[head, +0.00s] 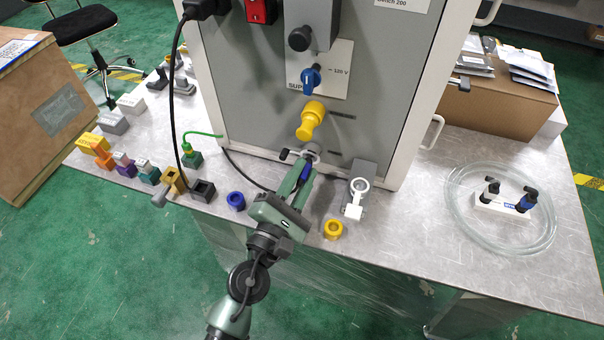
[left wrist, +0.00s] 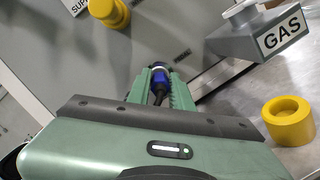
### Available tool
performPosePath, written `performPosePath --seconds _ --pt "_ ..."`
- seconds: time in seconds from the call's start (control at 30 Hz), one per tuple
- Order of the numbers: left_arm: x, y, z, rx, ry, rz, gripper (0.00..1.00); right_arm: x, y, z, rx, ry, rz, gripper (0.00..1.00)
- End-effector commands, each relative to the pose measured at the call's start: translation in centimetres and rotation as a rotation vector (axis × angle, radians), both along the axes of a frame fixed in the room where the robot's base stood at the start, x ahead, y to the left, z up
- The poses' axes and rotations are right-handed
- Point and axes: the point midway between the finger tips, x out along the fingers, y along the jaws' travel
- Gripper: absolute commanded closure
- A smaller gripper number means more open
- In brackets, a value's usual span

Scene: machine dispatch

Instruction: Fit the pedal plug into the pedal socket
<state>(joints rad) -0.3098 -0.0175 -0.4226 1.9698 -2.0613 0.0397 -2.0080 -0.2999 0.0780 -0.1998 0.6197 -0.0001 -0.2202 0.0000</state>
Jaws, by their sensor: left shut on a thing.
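My left gripper (head: 304,168) reaches up to the lower front of the grey cabinet. It is shut on a blue plug, which I take for the pedal plug; in the left wrist view the plug (left wrist: 158,84) sits between the green fingers and points at the panel. A pale round fitting (head: 311,149), probably the pedal socket, is on the panel right at the fingertips. The plug's front end and most of the fitting are hidden, so I cannot tell whether the plug is in it. My right gripper is not in view.
A yellow connector (head: 312,121) juts from the panel above my left gripper. A grey GAS block (left wrist: 260,36) with a white fitting stands to the right. A yellow ring (head: 333,229) and blue ring (head: 236,201) lie near the table edge. Coloured blocks and cables fill the left side.

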Motion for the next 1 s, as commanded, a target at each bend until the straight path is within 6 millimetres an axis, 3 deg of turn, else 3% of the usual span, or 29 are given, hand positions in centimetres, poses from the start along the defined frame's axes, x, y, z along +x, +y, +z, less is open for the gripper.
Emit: performPosePath --seconds 0.87,0.9,0.97,1.0 --pt "1.5 -0.5 0.0 -0.001 0.000 0.001 1.00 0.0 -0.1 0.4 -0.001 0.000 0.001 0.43" --pt "1.5 -0.5 0.0 -0.001 0.000 0.001 0.68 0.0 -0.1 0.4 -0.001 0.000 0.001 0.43" --pt "1.5 -0.5 0.0 -0.001 0.000 0.001 0.54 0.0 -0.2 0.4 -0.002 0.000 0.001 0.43" --pt "1.5 -0.5 0.0 -0.001 0.000 0.001 0.54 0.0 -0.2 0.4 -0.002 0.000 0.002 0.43"
